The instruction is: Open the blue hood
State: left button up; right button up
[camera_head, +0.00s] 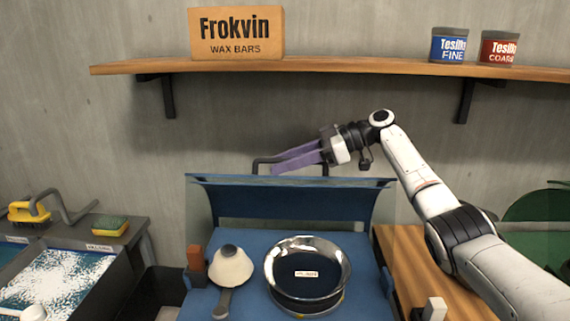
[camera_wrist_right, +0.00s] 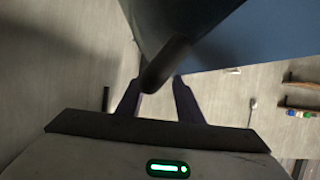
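The blue hood (camera_head: 290,201) stands raised at the back of the blue machine, its inner face toward me and clear side panels beside it. Its dark bar handle (camera_head: 262,160) shows above the top edge. My right gripper (camera_head: 298,158), with purple fingers, is at this handle. In the right wrist view the handle (camera_wrist_right: 165,65) lies between the two fingers (camera_wrist_right: 156,98), which stand apart with a gap beside it; the hood's blue surface (camera_wrist_right: 265,40) fills the upper right. Whether a finger touches the handle is unclear. My left gripper is not in view.
Below the hood are a shiny bowl (camera_head: 345,275) and a white cone-shaped tool (camera_head: 230,268). A wooden shelf (camera_head: 350,64) with a wax bar box (camera_head: 236,33) and two tins is above. A side station (camera_head: 130,240) with a sponge stands left.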

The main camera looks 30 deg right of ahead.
jog(key=b+v, duration=0.1)
jog(key=v, duration=0.9)
jog(key=shift+s+d+f+b, duration=0.1)
jog(key=shift+s+b, duration=0.05)
jog(key=shift+b, duration=0.2)
